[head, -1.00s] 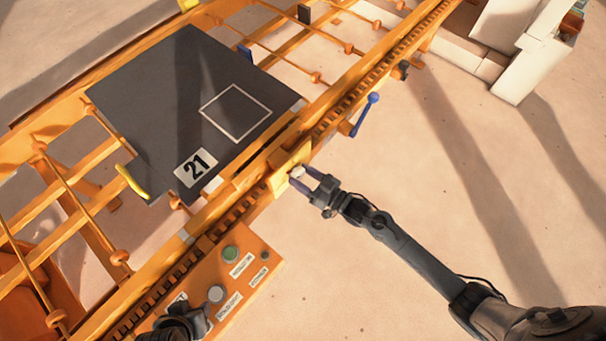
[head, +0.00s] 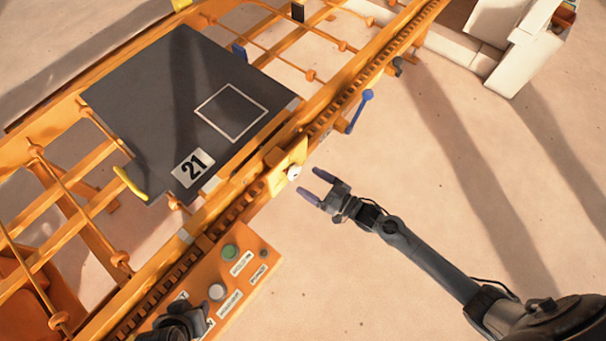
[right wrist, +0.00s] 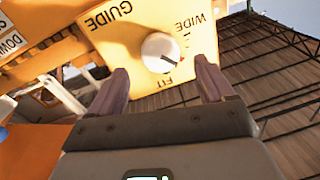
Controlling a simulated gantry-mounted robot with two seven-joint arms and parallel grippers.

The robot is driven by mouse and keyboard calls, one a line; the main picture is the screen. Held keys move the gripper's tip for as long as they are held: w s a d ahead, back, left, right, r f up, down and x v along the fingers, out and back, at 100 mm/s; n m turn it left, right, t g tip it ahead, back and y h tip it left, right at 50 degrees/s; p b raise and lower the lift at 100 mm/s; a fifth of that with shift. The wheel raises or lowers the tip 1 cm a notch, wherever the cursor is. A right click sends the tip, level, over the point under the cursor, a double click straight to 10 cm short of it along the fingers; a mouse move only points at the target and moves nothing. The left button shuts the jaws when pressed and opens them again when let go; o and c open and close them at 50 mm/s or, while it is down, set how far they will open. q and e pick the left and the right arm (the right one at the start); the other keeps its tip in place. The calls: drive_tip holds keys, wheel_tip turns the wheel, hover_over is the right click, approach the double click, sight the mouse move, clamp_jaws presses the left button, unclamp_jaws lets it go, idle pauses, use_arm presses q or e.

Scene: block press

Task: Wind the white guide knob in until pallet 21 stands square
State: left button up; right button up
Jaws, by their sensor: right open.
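Pallet 21 (head: 150,105), a dark plate with a white square outline and a "21" label, lies between the orange rails. I cannot tell for sure whether it stands square to them. The white guide knob (head: 294,172) is on a yellow block on the near rail. In the right wrist view the knob (right wrist: 160,52) has a black pointer mark on the side between "WIDE" and "FIT". My right gripper (head: 311,184) is open and empty, facing the knob but apart from it. My left gripper (head: 180,321) is at the bottom, over the control panel, its fingers unclear.
The orange control panel (head: 236,274) carries a green button (head: 229,251) and a pale button (head: 217,291). A blue lever (head: 361,110) sticks out from the rail beyond the knob. The floor right of the rail is clear around my right arm.

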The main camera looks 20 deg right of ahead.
drive_tip(key=v, duration=0.6)
drive_tip(key=shift+p, duration=0.45)
